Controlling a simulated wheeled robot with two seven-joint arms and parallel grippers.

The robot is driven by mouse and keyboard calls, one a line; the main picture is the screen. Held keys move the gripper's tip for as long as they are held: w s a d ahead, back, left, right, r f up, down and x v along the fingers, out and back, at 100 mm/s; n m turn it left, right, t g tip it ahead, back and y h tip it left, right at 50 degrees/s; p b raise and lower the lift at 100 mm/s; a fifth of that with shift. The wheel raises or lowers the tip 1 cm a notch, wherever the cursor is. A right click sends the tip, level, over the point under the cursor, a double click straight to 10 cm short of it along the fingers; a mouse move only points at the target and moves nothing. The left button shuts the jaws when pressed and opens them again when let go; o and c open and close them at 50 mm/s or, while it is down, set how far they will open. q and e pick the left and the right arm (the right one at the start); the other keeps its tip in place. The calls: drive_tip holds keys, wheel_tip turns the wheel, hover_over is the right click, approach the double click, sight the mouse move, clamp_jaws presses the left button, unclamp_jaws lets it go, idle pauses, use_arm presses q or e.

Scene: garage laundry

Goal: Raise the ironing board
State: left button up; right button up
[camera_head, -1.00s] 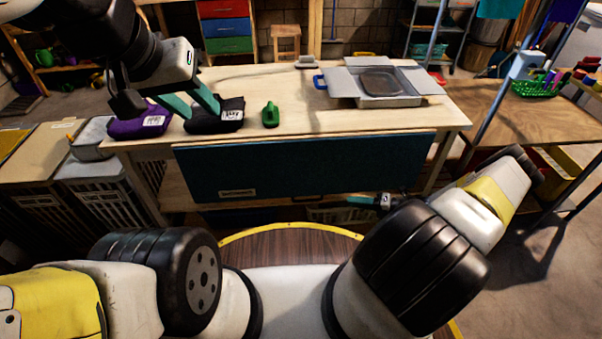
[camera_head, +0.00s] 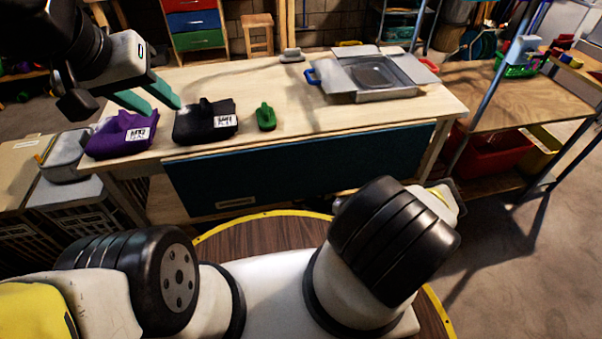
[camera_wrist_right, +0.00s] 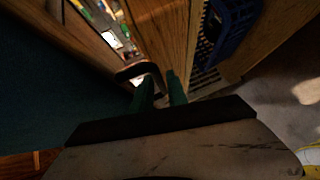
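The ironing board (camera_head: 300,165) is a dark teal panel that hangs folded down along the front of the wooden worktable (camera_head: 290,105). It also shows at the left of the dim right wrist view (camera_wrist_right: 45,95). My right gripper (camera_wrist_right: 161,88) is hidden behind my right arm in the head view. In the right wrist view its green fingers are close together beside a dark bent handle (camera_wrist_right: 135,71). The handle's end reaches the fingers, but whether they grip it is unclear. My left gripper (camera_head: 148,96) is open and empty above the left end of the worktable.
A purple bag (camera_head: 118,140), a black bag (camera_head: 203,125), a green brush-like item (camera_head: 265,118) and a grey open box (camera_head: 385,90) stand on the worktable. A slanted metal pole (camera_head: 490,100) and another wooden table (camera_head: 515,100) are at the right.

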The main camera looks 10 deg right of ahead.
drive_tip(key=shift+w+a+f, duration=0.1)
drive_tip(key=shift+w+a, duration=0.4)
drive_tip(key=shift+a, duration=0.05)
clamp_jaws()
idle(1.1)
